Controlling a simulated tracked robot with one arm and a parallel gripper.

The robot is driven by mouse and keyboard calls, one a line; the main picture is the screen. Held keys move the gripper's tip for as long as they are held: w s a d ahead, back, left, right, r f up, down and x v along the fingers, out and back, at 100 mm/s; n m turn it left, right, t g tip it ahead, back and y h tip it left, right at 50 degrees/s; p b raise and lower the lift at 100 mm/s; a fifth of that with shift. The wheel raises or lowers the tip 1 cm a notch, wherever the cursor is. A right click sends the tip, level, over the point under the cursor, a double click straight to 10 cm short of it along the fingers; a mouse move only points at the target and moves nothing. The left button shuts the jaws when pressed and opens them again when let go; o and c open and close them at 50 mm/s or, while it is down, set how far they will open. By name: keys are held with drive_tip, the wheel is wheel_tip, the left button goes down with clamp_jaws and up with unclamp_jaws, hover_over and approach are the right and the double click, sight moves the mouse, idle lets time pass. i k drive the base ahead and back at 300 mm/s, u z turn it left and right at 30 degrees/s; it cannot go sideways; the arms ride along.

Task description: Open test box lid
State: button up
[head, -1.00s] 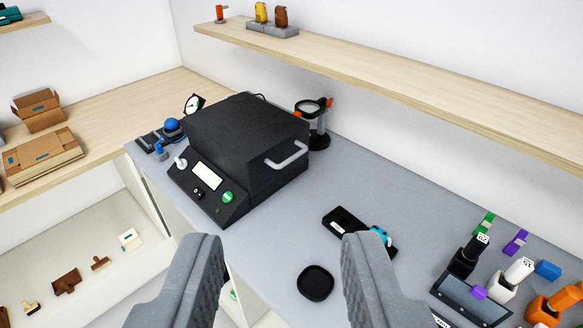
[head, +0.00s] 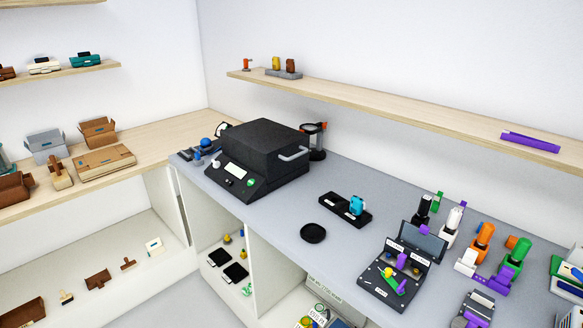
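The test box (head: 240,178) is a black case on the grey bench, left of the picture's middle. Its lid (head: 264,137) looks shut on top. A light grey bar handle (head: 294,154) is on its right-hand side. The sloped front panel has a white display (head: 235,171) and a green button (head: 250,183). My gripper is outside the view, so nothing shows of its fingers or whether it holds anything.
A magnifier stand (head: 317,142) stands close behind the handle. A black tray with a blue piece (head: 357,205) and a round black dish (head: 313,233) lie to the right. An open black case (head: 394,283) is farther right. A wooden shelf (head: 400,112) runs above.

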sight(272, 151)
drive_tip(key=u, duration=0.4)
drive_tip(key=i, duration=1.7)
drive_tip(key=z, duration=0.2)
